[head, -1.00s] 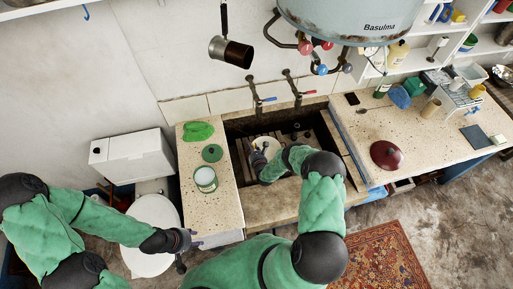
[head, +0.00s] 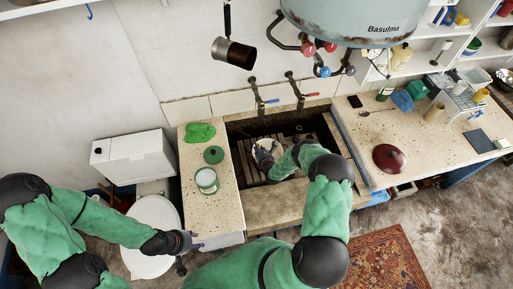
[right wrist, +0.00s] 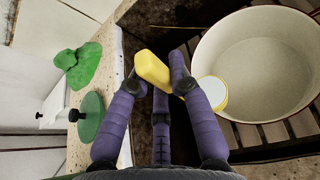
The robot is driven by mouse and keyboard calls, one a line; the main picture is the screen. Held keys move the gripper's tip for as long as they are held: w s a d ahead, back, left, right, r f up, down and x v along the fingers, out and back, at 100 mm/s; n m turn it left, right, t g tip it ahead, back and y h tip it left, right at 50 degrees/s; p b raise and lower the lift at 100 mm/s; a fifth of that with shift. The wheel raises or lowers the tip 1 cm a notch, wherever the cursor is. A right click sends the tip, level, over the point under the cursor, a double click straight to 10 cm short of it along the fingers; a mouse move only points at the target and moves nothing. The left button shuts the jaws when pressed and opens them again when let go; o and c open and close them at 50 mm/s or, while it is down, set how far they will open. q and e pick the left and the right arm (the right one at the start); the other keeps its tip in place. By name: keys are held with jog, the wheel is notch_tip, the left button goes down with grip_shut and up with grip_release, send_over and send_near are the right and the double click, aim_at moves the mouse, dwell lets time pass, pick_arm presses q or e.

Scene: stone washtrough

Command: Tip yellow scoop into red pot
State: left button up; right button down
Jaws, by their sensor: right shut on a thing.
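The yellow scoop (right wrist: 152,68) is in my right gripper (right wrist: 160,78). Its handle is between the purple fingers, and its round bowl (right wrist: 216,90), with something white inside, shows partly behind the right finger. In the right wrist view the bowl overlaps the near left rim of a wide pot (right wrist: 260,62) with a cream inside. In the head view my right gripper (head: 264,158) reaches into the stone trough and covers part of the pot. My left gripper (head: 190,250) is open and empty beside the counter's left end.
The pot stands on wooden slats (right wrist: 247,134) in the trough. On the left ledge are a green cloth (head: 199,132), a green lid (head: 213,154) and an open tin (head: 206,180). A dark red lid (head: 389,158) lies on the right counter. Two taps (head: 257,97) overhang the trough.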

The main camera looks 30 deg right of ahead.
jog(key=shift+d+m+b, duration=0.4)
jog(key=shift+d+b, duration=0.1)
jog(key=shift+d, duration=0.2)
jog(key=shift+d+r+m+y, duration=0.2)
jog(key=shift+d+m+y, duration=0.1)
jog(key=shift+y, duration=0.1)
jog(key=shift+b, duration=0.3)
jog(key=shift+d+f+m+y+b, duration=0.1)
jog(key=shift+d+m+y+b, duration=0.2)
jog(key=shift+d+b, duration=0.35)
jog(key=shift+d+m+b, duration=0.4)
jog(key=shift+b, duration=0.1)
